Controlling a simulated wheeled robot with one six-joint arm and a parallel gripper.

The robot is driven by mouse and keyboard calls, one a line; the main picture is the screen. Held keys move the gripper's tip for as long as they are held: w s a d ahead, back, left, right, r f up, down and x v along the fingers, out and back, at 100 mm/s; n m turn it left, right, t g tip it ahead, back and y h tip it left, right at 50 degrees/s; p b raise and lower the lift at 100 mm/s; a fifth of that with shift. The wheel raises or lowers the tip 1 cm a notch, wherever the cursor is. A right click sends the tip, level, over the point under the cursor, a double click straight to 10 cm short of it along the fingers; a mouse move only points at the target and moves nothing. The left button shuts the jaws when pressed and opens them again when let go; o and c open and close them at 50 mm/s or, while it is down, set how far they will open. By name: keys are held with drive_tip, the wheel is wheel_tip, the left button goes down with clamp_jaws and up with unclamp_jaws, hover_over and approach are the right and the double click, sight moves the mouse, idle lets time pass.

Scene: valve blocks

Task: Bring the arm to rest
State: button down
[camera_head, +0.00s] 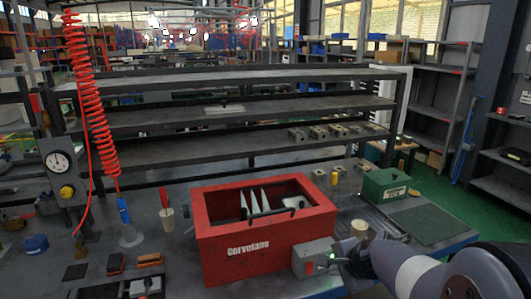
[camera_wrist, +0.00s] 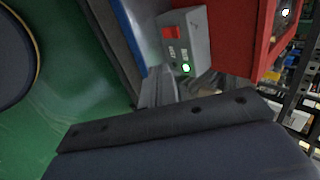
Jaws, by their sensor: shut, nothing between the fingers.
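My arm reaches in from the lower right in the head view. My gripper (camera_head: 337,264) is at the front of a small grey control box (camera_head: 309,258). In the wrist view my gripper (camera_wrist: 160,90) is shut and empty, with its tips close to the same grey box (camera_wrist: 193,45). That box has a red panel and a lit green light. I cannot tell whether the gripper touches the box.
A red open-topped box (camera_head: 250,250) with white plates inside stands beside the control box. A green box (camera_head: 384,186) sits at the right of the bench. Metal blocks line the lower shelf (camera_head: 225,149). A red coiled hose (camera_head: 90,95) hangs at left.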

drive_tip(key=x, duration=0.5)
drive_tip(key=shift+w+f, duration=0.2)
drive_tip(key=shift+f, duration=0.05)
drive_tip(key=shift+s+a+b, duration=0.1)
drive_tip(key=shift+b, duration=0.2)
